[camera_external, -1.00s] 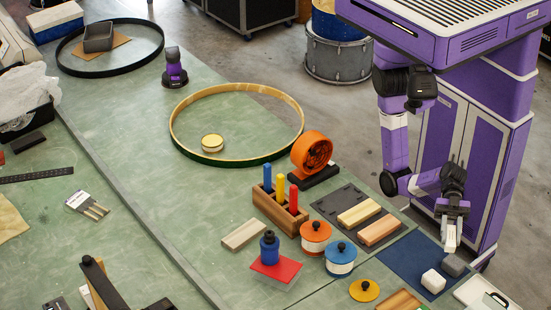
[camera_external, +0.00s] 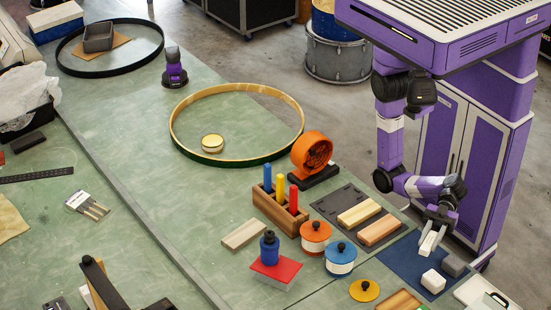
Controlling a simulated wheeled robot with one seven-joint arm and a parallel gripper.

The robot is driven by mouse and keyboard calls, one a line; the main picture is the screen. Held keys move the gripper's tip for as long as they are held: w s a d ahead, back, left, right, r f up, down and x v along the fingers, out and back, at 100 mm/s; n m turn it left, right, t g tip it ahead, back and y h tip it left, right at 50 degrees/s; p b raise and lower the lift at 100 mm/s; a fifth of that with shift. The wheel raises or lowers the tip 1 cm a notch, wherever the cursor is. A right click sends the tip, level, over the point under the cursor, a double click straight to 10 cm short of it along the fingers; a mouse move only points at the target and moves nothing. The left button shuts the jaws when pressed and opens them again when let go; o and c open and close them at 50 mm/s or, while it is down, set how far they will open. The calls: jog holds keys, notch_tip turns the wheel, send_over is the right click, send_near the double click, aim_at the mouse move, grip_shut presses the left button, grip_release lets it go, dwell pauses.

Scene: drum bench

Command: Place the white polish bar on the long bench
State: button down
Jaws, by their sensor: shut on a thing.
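My gripper (camera_external: 438,220) is at the right, above the dark blue mat (camera_external: 398,259). It is shut on the white polish bar (camera_external: 429,242), which hangs tilted below the fingers, close above the mat. Whether the bar touches the mat is hard to tell. The long bench (camera_external: 214,215) is green and runs from the upper left to the lower right. A white block (camera_external: 433,281) and a grey block (camera_external: 453,265) sit on the mat beside the bar.
A dark tray with two wooden bars (camera_external: 359,213), an orange wheel (camera_external: 312,152), a peg rack (camera_external: 280,209) and lidded pots (camera_external: 340,258) stand left of the mat. A wooden hoop (camera_external: 237,162) lies further back.

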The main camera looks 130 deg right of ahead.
aim_at(428, 267)
jog(key=shift+f, duration=3.9)
jog(key=shift+f+b, duration=0.2)
jog(key=shift+b, duration=0.3)
jog(key=c, duration=1.1)
grip_release()
jog(key=shift+o, duration=0.2)
jog(key=shift+r, duration=0.1)
jog(key=shift+r, duration=0.15)
jog(key=shift+o, duration=0.5)
jog(key=v, duration=1.2)
jog(key=shift+b, duration=0.3)
